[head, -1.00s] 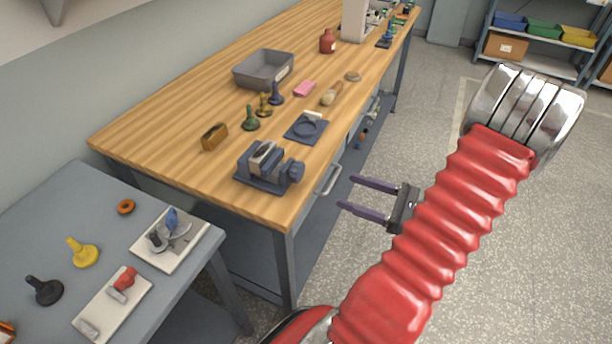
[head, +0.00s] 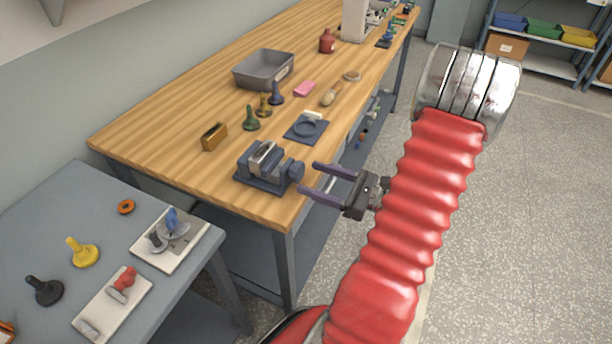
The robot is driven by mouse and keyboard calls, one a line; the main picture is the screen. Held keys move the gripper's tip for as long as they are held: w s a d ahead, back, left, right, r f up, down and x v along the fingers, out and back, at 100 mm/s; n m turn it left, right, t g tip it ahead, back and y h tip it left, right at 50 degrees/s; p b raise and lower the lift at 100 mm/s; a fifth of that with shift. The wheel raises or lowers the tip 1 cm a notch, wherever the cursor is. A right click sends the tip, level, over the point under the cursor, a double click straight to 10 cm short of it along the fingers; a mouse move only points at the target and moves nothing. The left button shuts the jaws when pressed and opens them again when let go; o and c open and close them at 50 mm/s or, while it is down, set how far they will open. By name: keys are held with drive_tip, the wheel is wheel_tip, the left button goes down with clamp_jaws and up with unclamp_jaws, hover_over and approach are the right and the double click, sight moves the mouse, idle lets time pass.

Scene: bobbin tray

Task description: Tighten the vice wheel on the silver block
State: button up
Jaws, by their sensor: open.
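The dark blue-grey vice (head: 262,182) sits near the front corner of the wooden bench. The silver block (head: 263,153) lies between its jaws; whether both jaws touch it I cannot tell. The vice wheel (head: 295,171) is on the right side of the vice, facing the bench's front edge. My gripper (head: 308,178) is open and empty, its two purple-grey fingers pointing left toward the wheel. The fingertips look very close to the wheel in the picture, but I cannot tell whether they touch it.
A lower grey table (head: 60,220) stands at left. Open floor lies to the right.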

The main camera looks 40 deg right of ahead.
sight(301, 175)
drive_tip(key=shift+x, duration=1.55)
drive_tip(key=c, duration=1.1)
drive_tip(key=shift+o, duration=0.2)
drive_tip(key=shift+m, duration=3.2)
drive_tip(key=o, duration=1.1)
drive_tip(key=shift+c, duration=0.2)
